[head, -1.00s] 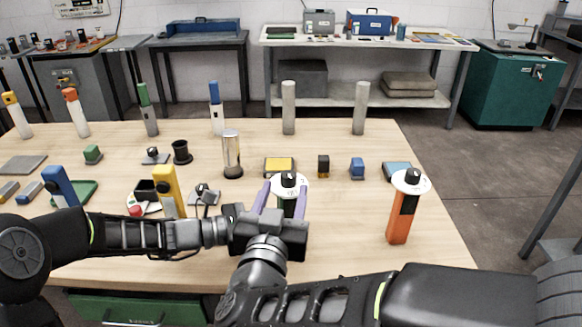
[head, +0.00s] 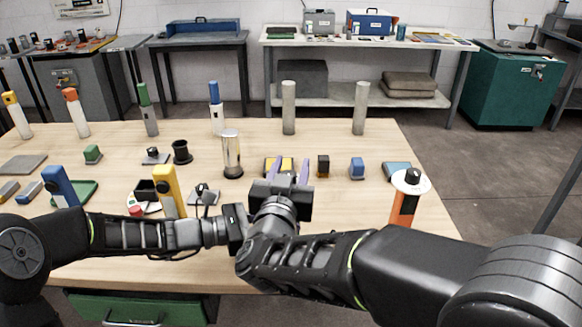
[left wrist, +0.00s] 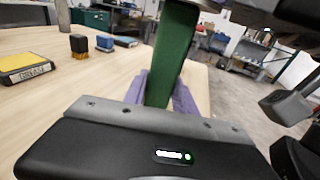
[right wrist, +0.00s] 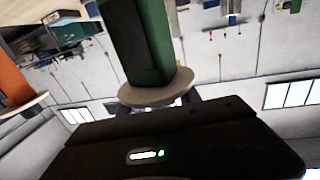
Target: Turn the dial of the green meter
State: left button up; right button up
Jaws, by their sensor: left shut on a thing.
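The green meter has a tall dark green body (left wrist: 172,60), which stands between the purple fingers of my left gripper (left wrist: 160,95); that gripper is shut on it. In the right wrist view the same body (right wrist: 145,45) ends in a pale round dial face (right wrist: 157,94). My right gripper (head: 287,171) is at the dial end, its two purple fingers spread apart. Its palm hides the dial knob in the right wrist view, so I cannot tell whether the fingers touch it. In the head view my right gripper and wrist hide the meter.
An orange meter (head: 403,208) with a white face and black knob stands to the right. A yellow block (head: 270,165), a dark block (head: 323,166) and a blue block (head: 357,168) lie behind. A metal cylinder (head: 232,155) stands left of them.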

grip_shut()
jog(key=shift+n+y, duration=0.5)
jog(key=shift+y, duration=0.3)
jog(key=n+y, duration=0.1)
jog(key=y, duration=0.1)
jog(key=shift+w+a+n+y, duration=0.1)
jog(key=shift+a+n+y, duration=0.1)
jog(key=shift+n+y, duration=0.2)
jog(key=y, duration=0.1)
jog(key=n+y, duration=0.2)
jog(key=y, duration=0.1)
jog(key=shift+a+g, duration=0.25)
jog(key=shift+g, duration=0.05)
jog(key=n+y, duration=0.1)
jog(key=n+g+y, duration=0.1)
jog(key=y, duration=0.1)
jog(key=shift+a+r+n, duration=0.1)
jog(key=shift+a+n, duration=0.2)
pick_arm(q)
jog(key=shift+s, duration=0.1)
pick_arm(e)
jog(key=shift+s+a+n+g+y, duration=0.15)
jog(key=shift+n+g+y, duration=0.25)
jog(key=shift+y, duration=0.15)
jog(key=shift+s+a+n+g+y, duration=0.15)
jog(key=shift+n+g+y, duration=0.2)
jog(key=shift+y, duration=0.2)
pick_arm(q)
jog(key=shift+f, duration=0.1)
